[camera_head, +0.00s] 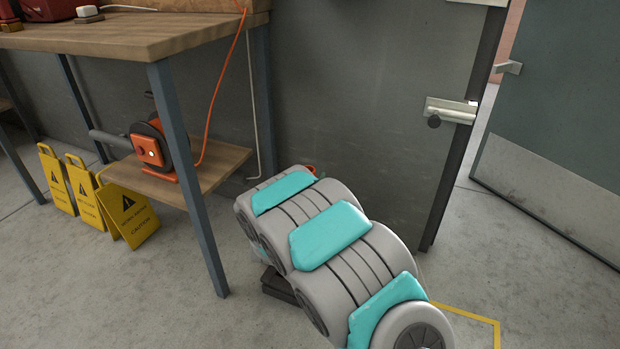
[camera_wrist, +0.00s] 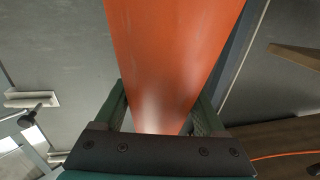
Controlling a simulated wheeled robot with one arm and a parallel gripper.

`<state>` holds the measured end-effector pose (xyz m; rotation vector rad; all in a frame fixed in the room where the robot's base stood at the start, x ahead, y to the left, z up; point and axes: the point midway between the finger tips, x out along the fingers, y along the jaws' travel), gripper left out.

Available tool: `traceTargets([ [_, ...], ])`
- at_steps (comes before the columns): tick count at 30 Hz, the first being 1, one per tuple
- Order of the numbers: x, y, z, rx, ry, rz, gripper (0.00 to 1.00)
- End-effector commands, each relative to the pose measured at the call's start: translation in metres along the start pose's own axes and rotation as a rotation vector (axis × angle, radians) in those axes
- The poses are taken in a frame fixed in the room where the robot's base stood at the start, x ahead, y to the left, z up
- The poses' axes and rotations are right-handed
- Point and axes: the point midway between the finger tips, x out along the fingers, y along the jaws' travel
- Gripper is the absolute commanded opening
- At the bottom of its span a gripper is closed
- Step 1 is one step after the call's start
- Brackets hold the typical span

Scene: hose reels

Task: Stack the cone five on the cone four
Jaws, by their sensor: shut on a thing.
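In the wrist view an orange cone (camera_wrist: 165,50) lies between the two green fingers of my gripper (camera_wrist: 160,112), which is shut on it. The cone looks wide at the top of that picture and narrows toward the palm. I cannot read which number it is. In the head view my arm hides the gripper and nearly all of the cone. A small orange bit (camera_head: 311,170) shows just past the arm, perhaps part of a cone. A dark, flat, layered edge (camera_head: 279,286) shows low beside the arm, perhaps cone bases on the floor. No other cone is clearly seen.
A wooden workbench (camera_head: 120,38) stands at the left, with an orange hose reel (camera_head: 152,148) on its lower shelf (camera_head: 185,172). Several yellow caution signs (camera_head: 128,215) stand by it. A grey door (camera_head: 560,120) is at the right. A yellow floor line (camera_head: 480,318) runs at lower right.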

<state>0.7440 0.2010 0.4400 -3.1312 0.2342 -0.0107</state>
Motion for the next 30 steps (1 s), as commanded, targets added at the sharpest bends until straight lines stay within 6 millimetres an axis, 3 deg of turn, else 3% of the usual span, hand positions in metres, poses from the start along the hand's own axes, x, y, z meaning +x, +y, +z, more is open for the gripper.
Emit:
traceTargets([
  [3, -0.001, 0.001, 0.006, -0.003, -0.011, 0.0, 0.0],
  [4, -0.001, 0.001, 0.007, -0.003, -0.011, 0.0, 0.73],
  [11, -0.001, 0.001, 0.006, -0.003, -0.01, 0.0, 0.99],
  [20, -0.004, 0.0, 0.005, -0.003, -0.01, 0.0, 1.0],
  [30, -0.051, -0.001, 0.006, -0.005, -0.012, -0.003, 1.0],
])
